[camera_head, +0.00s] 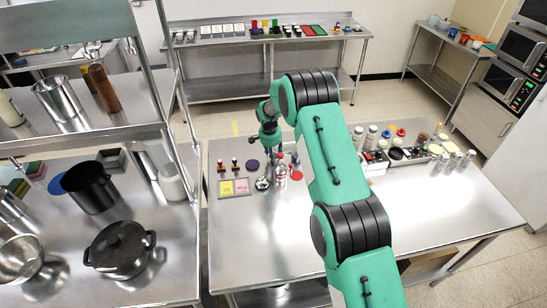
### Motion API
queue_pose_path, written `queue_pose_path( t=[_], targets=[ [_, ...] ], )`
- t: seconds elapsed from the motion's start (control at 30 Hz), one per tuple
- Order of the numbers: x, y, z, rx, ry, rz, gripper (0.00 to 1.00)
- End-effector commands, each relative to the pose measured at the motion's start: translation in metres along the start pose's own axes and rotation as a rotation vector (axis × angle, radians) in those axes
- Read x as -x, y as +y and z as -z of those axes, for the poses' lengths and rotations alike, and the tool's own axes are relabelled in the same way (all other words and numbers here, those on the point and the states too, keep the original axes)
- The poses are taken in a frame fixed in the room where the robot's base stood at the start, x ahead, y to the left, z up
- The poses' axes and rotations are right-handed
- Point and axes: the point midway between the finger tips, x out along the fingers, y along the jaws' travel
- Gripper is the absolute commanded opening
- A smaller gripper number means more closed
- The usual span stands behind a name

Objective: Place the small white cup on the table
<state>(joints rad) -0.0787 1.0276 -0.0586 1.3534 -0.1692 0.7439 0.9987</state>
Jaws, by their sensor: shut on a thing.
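My arm reaches over the steel table (265,240), with its wrist bent down above the table's left part. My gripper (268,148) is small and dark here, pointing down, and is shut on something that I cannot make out. The small white cup cannot be picked out with certainty; the gripper and the crowded items below it may hide it. Just below the gripper are a dark purple round item (252,164), a shiny metal item (262,183) and red-topped bottles (281,172).
Yellow (226,187) and pink (242,186) squares lie on the table's left. Jars and condiments (397,154) crowd its back right. The front middle is clear. A steel rack (160,124) with black pots (120,248) stands close on the left. A stocked counter (225,41) runs behind.

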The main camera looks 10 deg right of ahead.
Motion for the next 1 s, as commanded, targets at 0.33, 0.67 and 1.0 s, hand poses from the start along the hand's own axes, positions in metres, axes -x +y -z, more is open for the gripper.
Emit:
queue_pose_path(
  t=[0.33, 0.67, 1.0],
  targets=[
    [-0.002, 0.000, 0.000, 0.000, 0.000, 0.000, 0.54],
    [-0.002, 0.000, 0.000, 0.000, 0.000, 0.000, 0.62],
    [0.012, 0.000, 0.000, 0.000, 0.001, 0.001, 0.62]
  ],
)
